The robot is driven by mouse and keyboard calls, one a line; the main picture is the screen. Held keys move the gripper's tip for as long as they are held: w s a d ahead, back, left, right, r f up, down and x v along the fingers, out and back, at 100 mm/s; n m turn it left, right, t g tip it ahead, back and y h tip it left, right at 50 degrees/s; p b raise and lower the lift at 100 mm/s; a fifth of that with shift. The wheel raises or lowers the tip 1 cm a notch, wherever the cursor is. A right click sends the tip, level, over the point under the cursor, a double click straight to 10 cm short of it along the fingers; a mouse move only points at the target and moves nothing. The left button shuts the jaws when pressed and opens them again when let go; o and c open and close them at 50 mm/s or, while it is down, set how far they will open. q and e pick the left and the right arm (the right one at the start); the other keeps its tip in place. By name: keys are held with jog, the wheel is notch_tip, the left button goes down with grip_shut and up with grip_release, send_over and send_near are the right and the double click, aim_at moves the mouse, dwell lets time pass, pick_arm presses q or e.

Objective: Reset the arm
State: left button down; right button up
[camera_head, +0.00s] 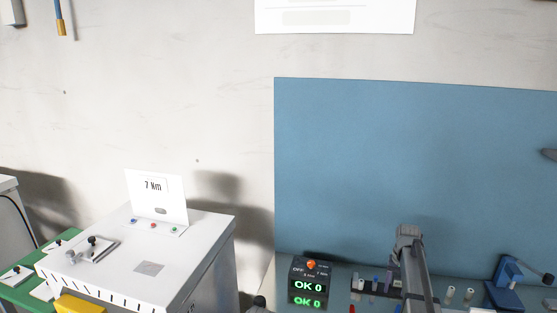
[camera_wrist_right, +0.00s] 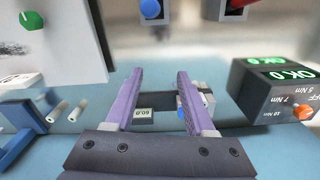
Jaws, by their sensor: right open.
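My right arm and gripper (camera_head: 408,236) rise from the bottom right in the head view, in front of the blue panel. In the right wrist view the right gripper (camera_wrist_right: 159,73) shows two purple fingers spread apart with nothing held between them. A small block marked with digits (camera_wrist_right: 144,114) shows beyond the gap between the fingers, apart from them as far as I can tell. My left gripper is not in view.
A dark box with green "OK 0" displays and an orange knob (camera_head: 308,285) stands left of the right arm. A blue device (camera_head: 507,283) and small pale cylinders (camera_head: 450,292) stand to its right. A white cabinet (camera_head: 200,235) is at left. Space above the bench looks clear.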

jog(key=s+a+n, duration=0.5)
jog(key=s+a, duration=1.7)
jog(key=s, duration=0.3)
jog(key=s+a+f+n+b, duration=0.1)
jog(key=s+a+f+b, duration=0.1)
jog(key=a, duration=0.4)
jog(key=s+a+f+n+h+b, duration=0.1)
jog(key=s+a+f+n+b, duration=0.1)
jog(key=a+f+b, duration=0.3)
jog(key=shift+s+a+n, duration=0.3)
jog(key=shift+s+a, duration=0.05)
jog(key=shift+s, duration=0.45)
